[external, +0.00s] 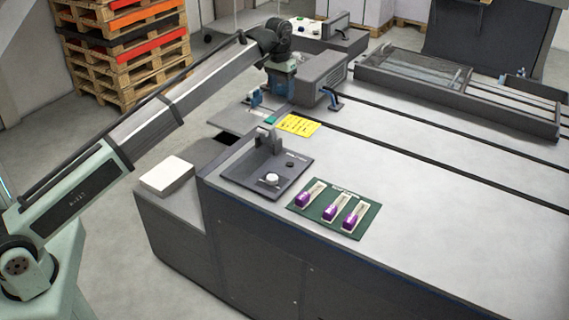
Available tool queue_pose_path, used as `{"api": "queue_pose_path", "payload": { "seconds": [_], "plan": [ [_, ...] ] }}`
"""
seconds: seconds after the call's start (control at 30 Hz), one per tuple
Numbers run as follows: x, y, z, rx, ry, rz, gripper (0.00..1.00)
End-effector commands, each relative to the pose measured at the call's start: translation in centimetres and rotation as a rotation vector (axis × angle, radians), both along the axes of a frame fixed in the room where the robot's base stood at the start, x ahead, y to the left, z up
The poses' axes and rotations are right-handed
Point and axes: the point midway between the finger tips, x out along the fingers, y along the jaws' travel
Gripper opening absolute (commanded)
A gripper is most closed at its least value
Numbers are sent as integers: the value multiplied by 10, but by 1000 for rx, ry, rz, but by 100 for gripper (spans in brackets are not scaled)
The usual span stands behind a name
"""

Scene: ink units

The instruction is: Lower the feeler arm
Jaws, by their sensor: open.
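I cannot tell for certain which part is the feeler arm. A small grey upright bracket (268,138) stands at the back of a dark plate (240,172) on the near left of the machine top, and it may be the feeler arm. My gripper (277,93) hangs behind it, left of the grey housing, and points down. It is open; its fingertips are small and partly hidden here. No contact between the gripper and the bracket shows.
A white round knob (269,180) sits on the dark plate. A green panel (357,214) holds several purple-handled sliders. A yellow note (299,125) lies behind the plate. A blue-and-black handle (333,98) stands right of my gripper, by the grey housing (320,75). The right tabletop is mostly clear.

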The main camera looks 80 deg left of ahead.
Motion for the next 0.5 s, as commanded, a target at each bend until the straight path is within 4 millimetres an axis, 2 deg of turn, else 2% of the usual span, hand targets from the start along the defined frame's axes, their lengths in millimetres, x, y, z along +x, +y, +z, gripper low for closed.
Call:
{"api": "queue_pose_path", "payload": {
  "seconds": [0.03, 0.1, 0.2, 0.37, 0.5],
  "plan": [
    [-8, 16, 7, 3, 11, 22, 60],
    [-18, 30, 12, 6, 23, 42, 60],
    [-25, 40, 17, 7, 31, 57, 60],
    [-28, 42, 8, 7, 35, 63, 60],
    [-29, 41, -11, 6, 36, 62, 60]
  ]
}}
